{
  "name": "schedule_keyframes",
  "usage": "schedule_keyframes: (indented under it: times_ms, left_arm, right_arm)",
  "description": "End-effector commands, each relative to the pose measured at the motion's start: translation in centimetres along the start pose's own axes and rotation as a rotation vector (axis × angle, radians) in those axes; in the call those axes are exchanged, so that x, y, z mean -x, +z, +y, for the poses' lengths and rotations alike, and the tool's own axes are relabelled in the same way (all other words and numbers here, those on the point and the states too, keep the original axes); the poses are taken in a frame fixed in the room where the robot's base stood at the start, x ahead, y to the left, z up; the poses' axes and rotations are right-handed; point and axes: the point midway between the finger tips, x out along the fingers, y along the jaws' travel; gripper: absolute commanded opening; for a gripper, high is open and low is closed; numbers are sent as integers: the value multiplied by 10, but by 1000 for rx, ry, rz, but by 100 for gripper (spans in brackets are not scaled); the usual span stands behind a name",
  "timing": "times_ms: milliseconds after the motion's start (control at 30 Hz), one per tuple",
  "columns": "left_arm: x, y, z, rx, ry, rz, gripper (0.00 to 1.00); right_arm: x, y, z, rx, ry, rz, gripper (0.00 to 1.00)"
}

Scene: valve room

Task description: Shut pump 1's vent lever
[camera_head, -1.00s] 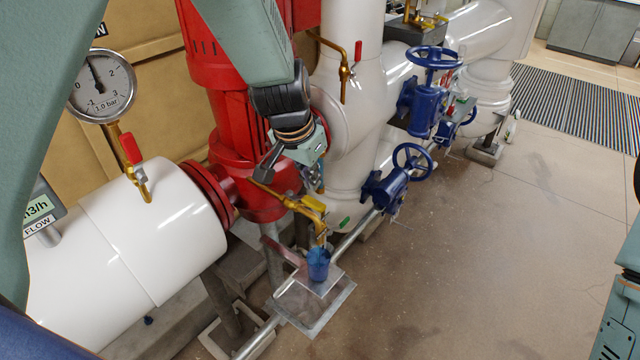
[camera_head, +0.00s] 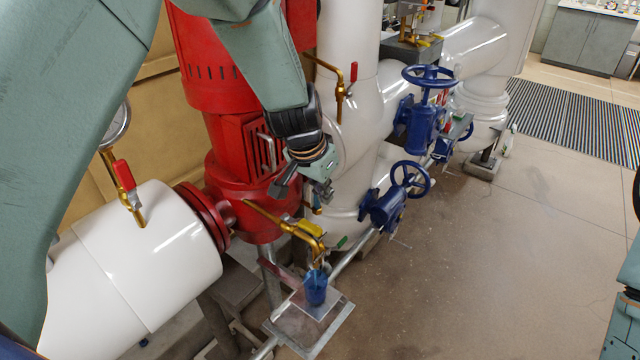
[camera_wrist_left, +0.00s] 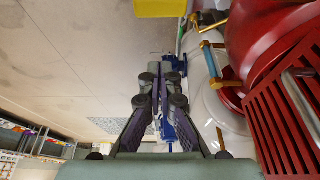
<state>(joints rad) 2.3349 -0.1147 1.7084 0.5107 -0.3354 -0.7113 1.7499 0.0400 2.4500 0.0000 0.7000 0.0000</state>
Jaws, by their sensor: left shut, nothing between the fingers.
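The red pump (camera_head: 240,150) stands left of centre in the head view. A brass pipe (camera_head: 262,213) runs from its base, with a yellow lever (camera_head: 308,228) lying roughly along it. The pipe's outlet points down at a blue cup (camera_head: 316,290). My left gripper (camera_head: 322,192) hangs above and slightly right of the yellow lever, apart from it as far as I can tell. Its fingers are shut and empty; they also show in the left wrist view (camera_wrist_left: 160,78). A yellow block-like piece (camera_wrist_left: 160,8) is at that view's top edge. My right gripper is out of view.
Blue handwheel valves (camera_head: 410,178) stand right of the pump on white pipes (camera_head: 350,100). Red-handled small valves (camera_head: 124,175) sit on the white pipe at left and behind my gripper. A metal plate (camera_head: 325,325) lies under the cup. The floor at right is clear.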

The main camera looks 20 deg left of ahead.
Motion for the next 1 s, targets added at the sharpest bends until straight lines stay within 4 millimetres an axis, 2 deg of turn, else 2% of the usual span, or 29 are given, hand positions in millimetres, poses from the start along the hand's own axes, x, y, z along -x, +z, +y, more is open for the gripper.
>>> schedule_keyframes:
  times_ms: [100, 300, 667, 1000]
  left_arm:
    - [-21, 0, 0, 0, 1, -2, 0]
    - [-50, -1, 0, -1, 0, -1, 0]
    - [-37, 31, 0, 0, 0, 1, 0]
    - [-34, 37, 0, 0, 0, 1, 0]
  right_arm:
    - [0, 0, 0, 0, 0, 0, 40]
    - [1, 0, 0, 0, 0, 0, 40]
    - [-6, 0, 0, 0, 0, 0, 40]
    - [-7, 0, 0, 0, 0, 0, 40]
